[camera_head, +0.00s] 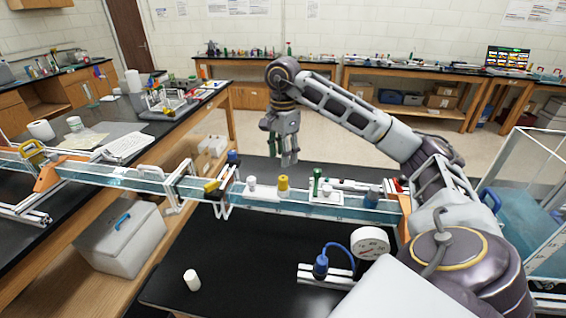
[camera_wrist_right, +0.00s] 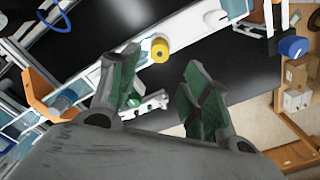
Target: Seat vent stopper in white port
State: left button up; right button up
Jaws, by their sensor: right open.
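My right gripper (camera_head: 289,163) hangs fingers down beyond the clear channel (camera_head: 240,192) in the head view. In the wrist view its green-padded fingers (camera_wrist_right: 162,75) are apart with nothing held between them. On the channel's top stand a small white fitting (camera_head: 251,184), a yellow cap (camera_head: 283,184), and a green upright piece (camera_head: 317,183) on a white plate. The yellow cap also shows in the wrist view (camera_wrist_right: 160,50). A loose white cylinder (camera_head: 192,280) stands on the black bench at the front. I cannot tell which piece is the vent stopper or which is the white port.
A dial gauge (camera_head: 370,243) and a blue fitting with hose (camera_head: 321,265) stand in front of the channel. A grey box (camera_head: 121,238) with a blue handle sits at left.

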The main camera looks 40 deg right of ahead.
jog(key=shift+r, duration=1.05)
